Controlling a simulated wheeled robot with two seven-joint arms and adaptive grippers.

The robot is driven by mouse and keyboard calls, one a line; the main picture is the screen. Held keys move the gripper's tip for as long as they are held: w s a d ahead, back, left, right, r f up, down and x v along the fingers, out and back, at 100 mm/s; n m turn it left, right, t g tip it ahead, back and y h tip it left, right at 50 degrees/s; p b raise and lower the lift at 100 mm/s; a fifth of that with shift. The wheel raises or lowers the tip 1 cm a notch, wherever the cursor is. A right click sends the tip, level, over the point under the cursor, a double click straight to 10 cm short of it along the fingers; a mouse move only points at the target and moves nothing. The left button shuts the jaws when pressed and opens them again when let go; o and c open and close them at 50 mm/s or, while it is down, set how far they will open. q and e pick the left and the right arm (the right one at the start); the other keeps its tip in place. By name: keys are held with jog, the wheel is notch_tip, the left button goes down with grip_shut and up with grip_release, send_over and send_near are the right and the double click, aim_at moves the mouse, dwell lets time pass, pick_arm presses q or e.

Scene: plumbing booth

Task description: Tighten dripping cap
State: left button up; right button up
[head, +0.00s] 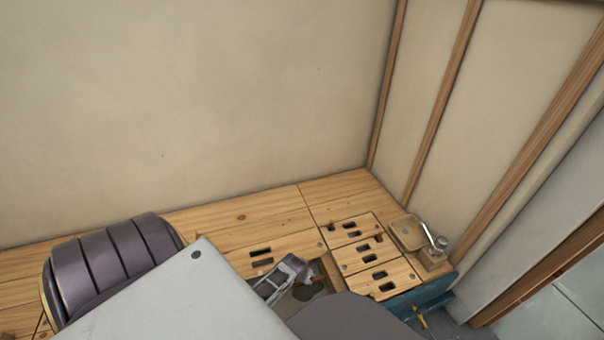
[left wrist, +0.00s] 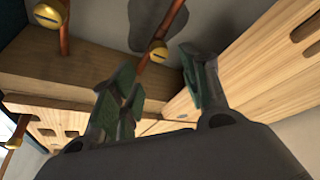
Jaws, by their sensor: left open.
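Brass caps sit on the ends of copper pipes in the left wrist view: one cap (left wrist: 158,50) near the top middle, a second cap (left wrist: 50,13) at the top left, and a third cap (left wrist: 14,143) at the left edge. I cannot tell which one drips. My left gripper (left wrist: 162,78) is open, with its green-padded fingers spread and nothing between them; the top middle cap shows beyond the gap, apart from the fingers. In the head view the left gripper (head: 286,278) is over an opening in the wooden top, and no caps show. My right gripper is not in view.
A dark patch (left wrist: 150,22) lies behind the pipe. Wooden boards (left wrist: 70,70) flank the fingers closely. A plain wall (head: 190,100) stands behind.

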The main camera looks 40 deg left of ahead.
pick_arm(q)
jog(key=shift+v, duration=2.6)
jog(key=shift+d+r, duration=0.1)
